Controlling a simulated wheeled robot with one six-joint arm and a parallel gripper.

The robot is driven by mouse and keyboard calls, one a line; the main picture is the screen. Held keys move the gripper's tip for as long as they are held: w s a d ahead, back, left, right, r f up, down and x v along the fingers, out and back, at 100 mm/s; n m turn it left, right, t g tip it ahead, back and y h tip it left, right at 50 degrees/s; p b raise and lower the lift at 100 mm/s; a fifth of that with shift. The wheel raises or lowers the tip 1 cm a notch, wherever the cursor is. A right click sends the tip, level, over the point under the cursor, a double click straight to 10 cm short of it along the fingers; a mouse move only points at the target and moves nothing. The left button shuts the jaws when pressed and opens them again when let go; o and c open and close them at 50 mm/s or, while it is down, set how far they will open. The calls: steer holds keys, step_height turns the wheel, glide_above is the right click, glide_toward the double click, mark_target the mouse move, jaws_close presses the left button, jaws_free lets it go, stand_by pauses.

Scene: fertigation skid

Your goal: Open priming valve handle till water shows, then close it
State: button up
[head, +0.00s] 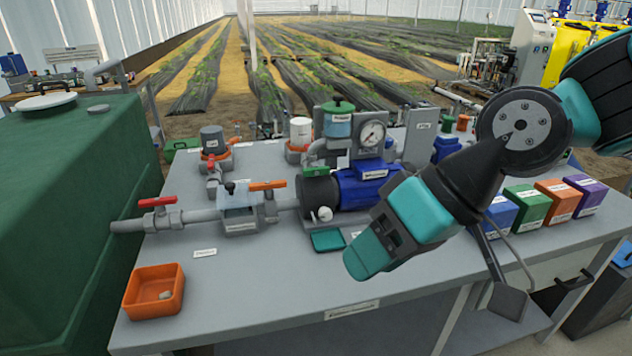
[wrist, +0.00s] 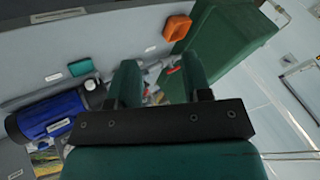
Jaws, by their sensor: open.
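Several valve handles show in the head view, and I cannot tell which is the priming valve. A red handle (head: 158,201) sits on the pipe beside the green tank. An orange handle (head: 267,185) sits on the pipe between the clear-lidded strainer (head: 238,212) and the blue pump (head: 360,187). Another red handle (head: 211,164) stands behind. A clear pot with a green lid (head: 338,120) stands above the pump beside a gauge. My gripper (head: 365,262) is open and empty, in front of the pump and apart from the handles. Its fingers (wrist: 162,82) frame part of the pipework in the wrist view.
The green tank (head: 70,200) fills the left side. An orange tray (head: 154,292) sits at the bench's front left corner. Several coloured boxes (head: 527,205) line the right. The front middle of the grey bench (head: 270,285) is clear.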

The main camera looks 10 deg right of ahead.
steer(key=w+a+f+m+t+y+b, duration=0.3)
steer(key=w+f+m+y+b, duration=0.15)
steer(key=w, duration=0.35)
steer(key=m+t+h+b, duration=0.3)
steer(key=m+t+b, duration=0.1)
steer(key=m+t, duration=0.9)
glide_toward(318, 173)
steer(key=shift+m+g, duration=0.25)
steer(key=shift+g, duration=0.45)
steer(key=p+x, duration=0.3)
steer(key=r+p+x, duration=0.1)
steer(key=p+x, duration=0.2)
steer(key=p, duration=0.1)
steer(key=p+x, duration=0.4)
steer(key=shift+d+r, duration=0.1)
steer(key=shift+r, duration=0.1)
steer(key=shift+w+f+p, duration=0.1)
steer(key=shift+w+p, duration=0.2)
steer(key=shift+w, duration=0.1)
jaws_close()
